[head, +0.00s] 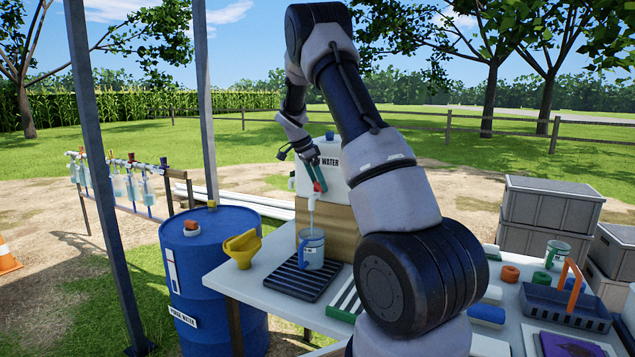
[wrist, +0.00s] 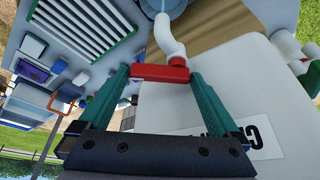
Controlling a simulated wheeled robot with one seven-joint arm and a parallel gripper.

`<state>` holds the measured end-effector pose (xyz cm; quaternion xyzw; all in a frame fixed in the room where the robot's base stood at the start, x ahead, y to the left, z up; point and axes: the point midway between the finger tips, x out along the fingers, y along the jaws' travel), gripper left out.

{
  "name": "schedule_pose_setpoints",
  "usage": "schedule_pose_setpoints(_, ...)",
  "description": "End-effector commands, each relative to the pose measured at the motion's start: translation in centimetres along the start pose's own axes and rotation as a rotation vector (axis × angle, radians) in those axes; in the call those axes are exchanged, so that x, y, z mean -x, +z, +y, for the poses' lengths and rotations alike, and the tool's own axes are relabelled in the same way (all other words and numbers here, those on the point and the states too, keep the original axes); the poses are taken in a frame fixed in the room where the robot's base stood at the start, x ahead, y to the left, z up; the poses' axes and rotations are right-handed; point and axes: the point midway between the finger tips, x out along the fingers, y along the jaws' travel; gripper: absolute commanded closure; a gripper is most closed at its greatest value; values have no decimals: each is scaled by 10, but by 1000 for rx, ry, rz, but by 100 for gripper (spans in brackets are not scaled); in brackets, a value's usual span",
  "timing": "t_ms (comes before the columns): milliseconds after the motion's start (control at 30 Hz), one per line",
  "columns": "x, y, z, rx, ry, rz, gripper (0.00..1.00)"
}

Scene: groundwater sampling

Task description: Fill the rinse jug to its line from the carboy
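The white carboy (head: 333,165), its label partly hidden by my arm, stands on a wooden block. Its white spout (wrist: 166,38) has a red tap handle (wrist: 160,73). My gripper (head: 317,184) is at the tap, with the handle spanning between its teal fingertips and seeming to touch both. A thin pale stream (head: 311,217) runs from the spout down into the rinse jug (head: 312,250). The jug is clear bluish with a blue handle and stands upright on a black slatted tray (head: 284,283). Its line and water level are too small to read. The jug's rim shows in the wrist view (wrist: 172,6).
A yellow funnel (head: 241,249) sits at the table's left edge, beside a blue drum (head: 214,262). Right of my arm are a dark basket (head: 568,309) with an orange handle, an orange roll (head: 510,273) and grey crates (head: 549,204). A sample rack (head: 130,185) stands behind left.

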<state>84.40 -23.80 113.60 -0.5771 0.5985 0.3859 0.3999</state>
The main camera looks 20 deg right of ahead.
Motion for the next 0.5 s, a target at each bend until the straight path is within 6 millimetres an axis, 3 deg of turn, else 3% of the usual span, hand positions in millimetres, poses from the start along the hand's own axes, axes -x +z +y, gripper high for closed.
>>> schedule_pose_setpoints(33,0,0,0,0,0,0,23)
schedule_pose_setpoints(133,0,0,0,0,0,0,61)
schedule_pose_setpoints(500,1,-2,0,59,-26,0,62)
